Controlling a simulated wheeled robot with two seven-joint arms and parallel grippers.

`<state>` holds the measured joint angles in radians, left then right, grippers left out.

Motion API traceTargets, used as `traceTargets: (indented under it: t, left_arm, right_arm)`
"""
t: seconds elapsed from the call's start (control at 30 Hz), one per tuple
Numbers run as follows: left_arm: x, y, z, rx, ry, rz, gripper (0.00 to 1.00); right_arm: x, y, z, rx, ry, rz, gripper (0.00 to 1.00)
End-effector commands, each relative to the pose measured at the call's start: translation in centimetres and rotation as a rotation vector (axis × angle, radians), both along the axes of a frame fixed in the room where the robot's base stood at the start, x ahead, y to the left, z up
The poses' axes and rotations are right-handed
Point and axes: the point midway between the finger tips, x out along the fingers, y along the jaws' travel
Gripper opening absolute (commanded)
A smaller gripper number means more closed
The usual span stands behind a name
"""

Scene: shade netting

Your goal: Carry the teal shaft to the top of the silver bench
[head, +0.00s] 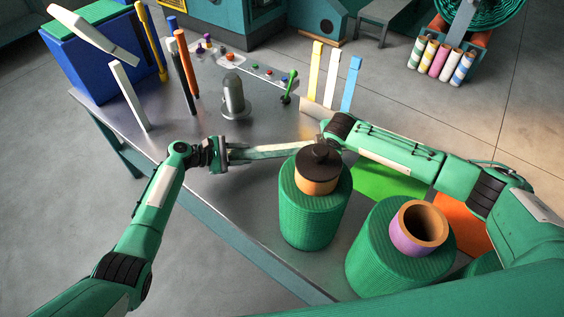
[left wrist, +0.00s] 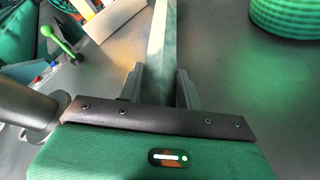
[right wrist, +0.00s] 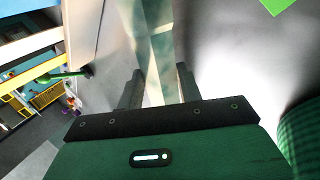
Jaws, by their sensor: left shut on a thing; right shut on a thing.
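The teal shaft (head: 265,152) is a long, pale, greyish-teal bar, lying roughly level across the silver bench (head: 215,190) in the head view. My left gripper (head: 224,153) is shut on its left end. The shaft runs away between the fingers in the left wrist view (left wrist: 162,50). My right gripper (right wrist: 158,90) is shut on the other end, and the shaft (right wrist: 157,45) shows between its fingers. In the head view the right fingers are mostly hidden behind a black-topped spool. I cannot tell whether the shaft touches the bench top.
Two green spools (head: 308,215) (head: 385,265) stand at the bench's near right. A grey domed post (head: 233,98) stands behind the shaft. Upright sticks and a blue bin (head: 85,65) are at the back left.

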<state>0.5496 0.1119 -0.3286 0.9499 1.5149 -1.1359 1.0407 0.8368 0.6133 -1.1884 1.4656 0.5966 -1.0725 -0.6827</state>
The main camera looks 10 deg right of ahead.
Motion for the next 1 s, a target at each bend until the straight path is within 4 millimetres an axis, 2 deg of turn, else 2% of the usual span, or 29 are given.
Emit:
traceTargets:
  t: [0.03,0.27,1.0]
  left_arm:
    - [0.2,-0.1,0.4,-0.004,-0.005,0.002,0.0]
    - [0.2,-0.1,0.1,-0.004,-0.005,0.002,0.0]
    - [0.2,-0.1,-2.8,-0.004,-0.004,0.002,0.0]
  right_arm:
    - [0.2,0.1,0.5,0.003,-0.007,0.001,0.0]
    - [0.2,0.1,0.2,0.003,-0.007,0.001,0.0]
    - [0.2,0.1,-2.8,0.003,-0.007,0.001,0.0]
